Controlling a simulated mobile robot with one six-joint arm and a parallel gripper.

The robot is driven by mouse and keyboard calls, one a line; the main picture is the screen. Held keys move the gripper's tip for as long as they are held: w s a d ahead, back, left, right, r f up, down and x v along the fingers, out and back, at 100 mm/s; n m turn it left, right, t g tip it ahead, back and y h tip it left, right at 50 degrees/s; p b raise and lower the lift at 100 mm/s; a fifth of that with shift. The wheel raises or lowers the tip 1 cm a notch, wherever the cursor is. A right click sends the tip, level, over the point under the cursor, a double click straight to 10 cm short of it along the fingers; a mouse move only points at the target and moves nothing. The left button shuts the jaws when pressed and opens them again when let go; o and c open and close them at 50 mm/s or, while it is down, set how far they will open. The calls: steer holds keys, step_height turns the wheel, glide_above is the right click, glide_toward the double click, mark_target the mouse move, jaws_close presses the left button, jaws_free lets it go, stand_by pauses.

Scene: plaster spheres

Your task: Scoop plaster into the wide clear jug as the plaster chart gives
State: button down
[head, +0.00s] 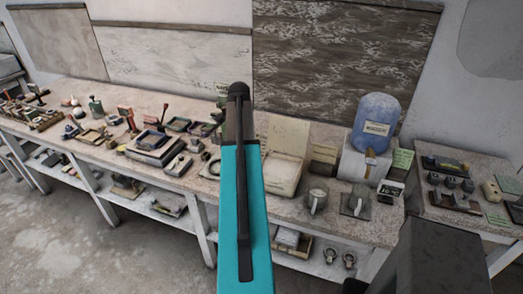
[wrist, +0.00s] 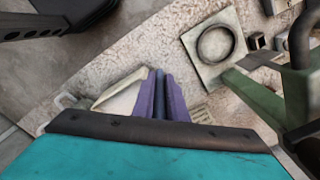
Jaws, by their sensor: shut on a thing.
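My gripper (wrist: 160,95) shows in the wrist view, its purple fingers close together around a narrow dark thing (wrist: 159,90) that I cannot name. In the head view my teal arm hides the gripper. Two greyish jugs stand on the bench at the right: one jug (head: 316,198) to the left, another jug (head: 357,203) on a dark square plate. I cannot tell which is the wide one. A pale open box (head: 283,178), perhaps the plaster bin, stands left of them. A cream board (head: 289,133) stands behind it, its writing unreadable; I cannot tell if it is the chart.
A blue container (head: 376,122) with a tap stands on a white block behind the jugs, a green card (head: 402,160) beside it. Frames and small tools crowd the bench (head: 190,196) at left. In the wrist view, a green metal thing (wrist: 258,103) is close at right.

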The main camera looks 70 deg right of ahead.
steer(key=w+a+f+n+b, duration=0.25)
steer(key=w+a+n, duration=0.25)
steer(key=w+a, duration=0.75)
steer(key=w+a+f+n+b, duration=0.1)
steer(key=w+a+n+b, duration=0.3)
steer(key=w+a, duration=0.8)
steer(key=w+a+f+n+b, duration=0.1)
steer(key=w+a+n, duration=0.1)
steer(key=a, duration=0.9)
steer(key=w+a+f+n+b, duration=0.1)
steer(key=a+n, duration=0.4)
steer(key=a, duration=0.7)
steer(key=w+a+f+n+b, duration=0.1)
steer(key=w+a+n+b, duration=0.1)
steer(key=a, duration=1)
steer(key=shift+w+a+f+n, duration=0.15)
steer(key=shift+w+n, duration=0.5)
steer(key=shift+n, duration=0.15)
